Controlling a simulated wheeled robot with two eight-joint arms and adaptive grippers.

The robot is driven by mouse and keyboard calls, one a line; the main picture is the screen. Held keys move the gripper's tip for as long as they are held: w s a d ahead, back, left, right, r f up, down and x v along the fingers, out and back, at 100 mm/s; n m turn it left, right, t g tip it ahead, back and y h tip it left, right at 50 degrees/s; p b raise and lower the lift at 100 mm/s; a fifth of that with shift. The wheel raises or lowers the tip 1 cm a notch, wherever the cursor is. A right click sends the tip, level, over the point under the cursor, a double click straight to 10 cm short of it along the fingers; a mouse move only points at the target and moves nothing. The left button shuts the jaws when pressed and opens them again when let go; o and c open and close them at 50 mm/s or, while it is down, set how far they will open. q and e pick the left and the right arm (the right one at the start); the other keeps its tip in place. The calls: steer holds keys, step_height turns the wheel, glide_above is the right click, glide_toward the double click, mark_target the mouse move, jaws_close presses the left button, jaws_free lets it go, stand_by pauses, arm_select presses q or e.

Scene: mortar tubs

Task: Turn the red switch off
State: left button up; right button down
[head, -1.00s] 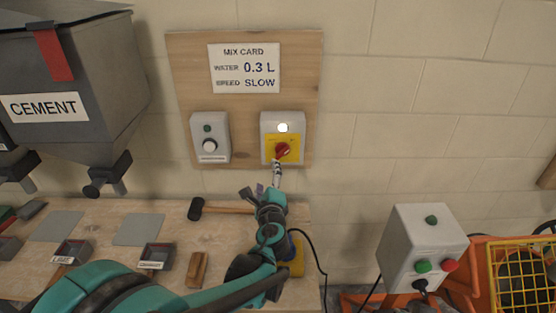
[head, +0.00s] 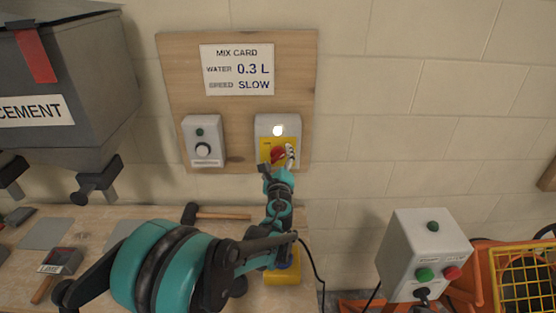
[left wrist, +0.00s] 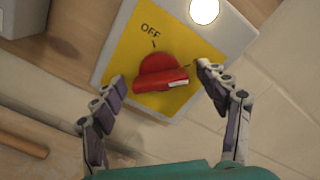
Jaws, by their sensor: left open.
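The red switch (head: 277,154) is a rotary knob on a yellow plate of a grey box (head: 265,124) on the wooden wall board. A round lamp (head: 278,131) above it glows white. In the left wrist view the red knob (left wrist: 160,74) shows with the word OFF above it; its white-marked handle end points to the right, away from OFF. My left gripper (left wrist: 158,82) is open, one finger on each side of the knob. The right finger is close to the handle end; I cannot tell whether it touches. My left gripper also shows at the switch in the head view (head: 280,160). My right gripper is not in view.
A grey control box (head: 424,254) stands at the right. The wall between is clear.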

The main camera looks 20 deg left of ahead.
arm_select(q)
steer(key=c, duration=1.2)
steer(key=shift+o, duration=0.2)
steer(key=n, duration=0.4)
steer(key=shift+n, duration=0.4)
steer(key=n, duration=0.9)
steer(key=shift+s, duration=0.1)
steer(key=shift+n, duration=2.1)
